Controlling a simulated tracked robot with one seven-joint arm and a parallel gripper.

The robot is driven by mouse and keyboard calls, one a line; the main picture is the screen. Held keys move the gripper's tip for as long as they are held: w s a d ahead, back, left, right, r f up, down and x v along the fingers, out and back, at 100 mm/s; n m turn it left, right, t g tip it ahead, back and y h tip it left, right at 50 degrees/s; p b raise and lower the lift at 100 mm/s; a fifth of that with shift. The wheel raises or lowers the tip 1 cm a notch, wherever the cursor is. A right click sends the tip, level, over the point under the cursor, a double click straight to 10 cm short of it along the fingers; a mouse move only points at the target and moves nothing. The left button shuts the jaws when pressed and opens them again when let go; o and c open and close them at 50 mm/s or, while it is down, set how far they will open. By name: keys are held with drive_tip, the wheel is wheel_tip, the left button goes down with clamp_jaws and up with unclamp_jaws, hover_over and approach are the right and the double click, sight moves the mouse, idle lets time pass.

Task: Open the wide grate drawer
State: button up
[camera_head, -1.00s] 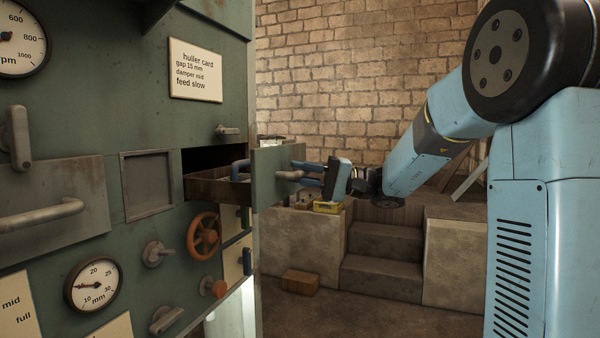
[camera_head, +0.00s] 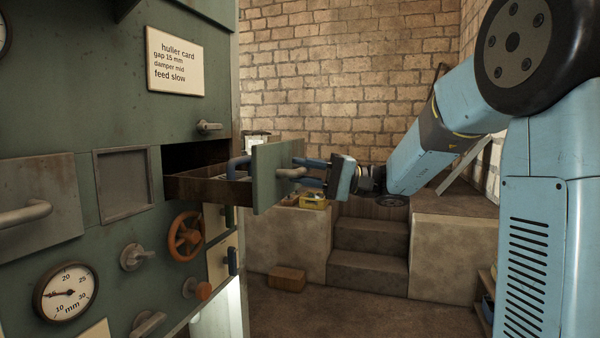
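A drawer (camera_head: 210,190) stands partly pulled out of the green machine, its opening dark behind it. Its green front panel (camera_head: 267,182) faces my arm at the right, and its side wall is brown. Blue curved items (camera_head: 240,165) show inside, partly hidden by the front. My gripper (camera_head: 308,172) is at the drawer's bar handle (camera_head: 291,173), its blue fingers closed about it, one above and one below. The exact contact is small and hard to see.
At left is another panel with a grey handle (camera_head: 25,213). An orange handwheel (camera_head: 185,236) and a gauge (camera_head: 66,293) sit below the drawer. Stone steps (camera_head: 370,250), a yellow box (camera_head: 313,202) and a wooden block (camera_head: 287,279) are behind.

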drive_tip(key=shift+d, duration=0.25)
drive_tip(key=d+f, duration=0.2)
drive_tip(key=d, duration=1.1)
drive_tip(key=shift+f, duration=0.3)
